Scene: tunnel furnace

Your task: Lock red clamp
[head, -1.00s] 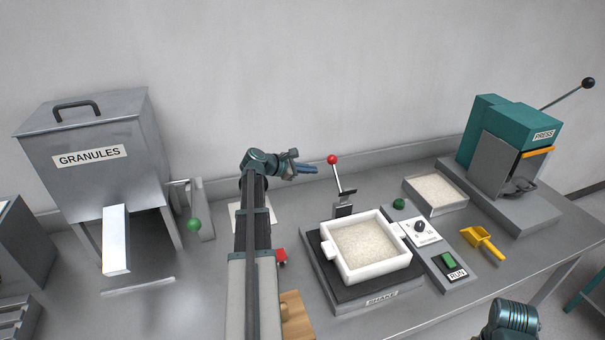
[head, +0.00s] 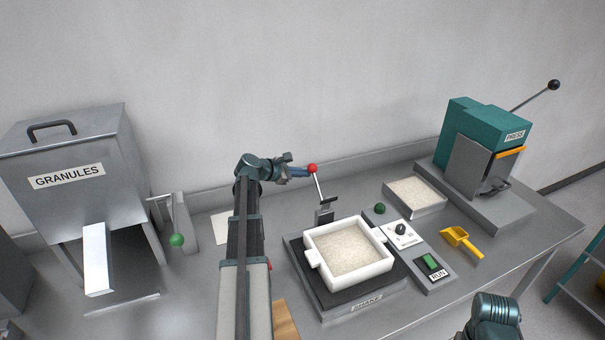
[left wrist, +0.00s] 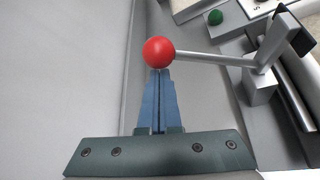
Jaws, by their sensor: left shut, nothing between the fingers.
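The red clamp has a red ball knob (head: 312,168) on a metal lever (head: 319,187), which stands up from a bracket at the back of the shaker plate (head: 290,243). The lever leans slightly left toward its knob. My left gripper (head: 312,172) is shut and empty, its blue fingertips at the knob. In the left wrist view the red knob (left wrist: 158,52) sits right at the tips of the closed fingers (left wrist: 160,74); whether they touch is hard to tell. A white square mould (head: 314,256) full of pale granules sits on the plate. My right gripper is not visible.
Right of the plate are a dial panel (head: 402,234), a green RUN button (head: 432,262), a yellow scoop (head: 461,241) and a granule tray (head: 416,212). The teal press (head: 482,132) stands at the back right, the granules hopper (head: 75,170) at the left.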

